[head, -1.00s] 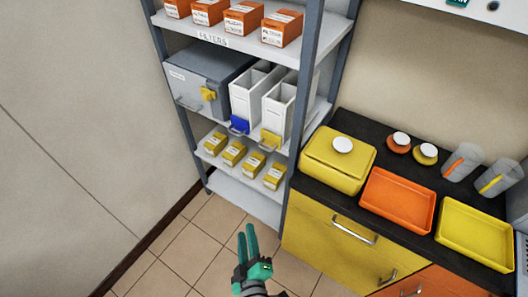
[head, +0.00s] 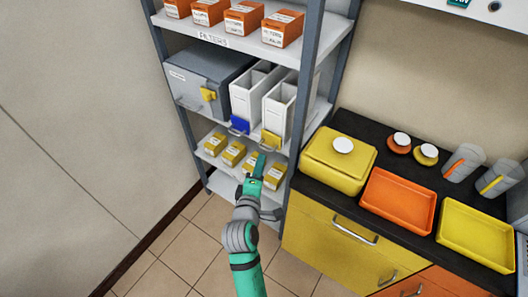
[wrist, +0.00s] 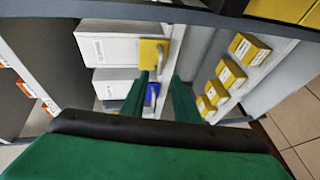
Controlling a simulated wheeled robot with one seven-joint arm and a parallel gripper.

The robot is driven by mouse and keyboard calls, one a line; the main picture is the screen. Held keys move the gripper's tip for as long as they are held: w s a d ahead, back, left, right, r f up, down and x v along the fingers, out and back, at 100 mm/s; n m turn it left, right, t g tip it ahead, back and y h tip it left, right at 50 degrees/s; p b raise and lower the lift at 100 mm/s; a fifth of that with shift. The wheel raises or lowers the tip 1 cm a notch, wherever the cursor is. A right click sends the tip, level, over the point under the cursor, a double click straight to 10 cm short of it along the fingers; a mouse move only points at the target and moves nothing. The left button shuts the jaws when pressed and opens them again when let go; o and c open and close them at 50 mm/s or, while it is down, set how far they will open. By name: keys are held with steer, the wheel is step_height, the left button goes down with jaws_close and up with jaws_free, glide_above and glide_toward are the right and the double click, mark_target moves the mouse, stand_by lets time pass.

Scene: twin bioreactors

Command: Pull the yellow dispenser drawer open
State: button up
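The yellow dispenser drawer (head: 271,138) is the small yellow front with a pale handle low on the right-hand white dispenser (head: 283,105), on the shelf rack. It looks closed. In the wrist view the yellow drawer (wrist: 151,50) and its handle lie just beyond my fingertips. My gripper (head: 257,166) is just below and in front of that drawer in the head view. In the wrist view its two green fingers (wrist: 159,80) stand apart with nothing held between them. I cannot tell whether a fingertip touches the handle.
A second dispenser with a blue drawer (head: 239,124) stands to the left. Yellow boxes (head: 234,153) line the shelf below, close to my gripper. A grey rack post (head: 305,100) and the yellow cabinet (head: 325,240) stand to the right. The floor in front is open.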

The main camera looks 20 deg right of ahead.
steer(key=x, duration=0.8)
jaws_close()
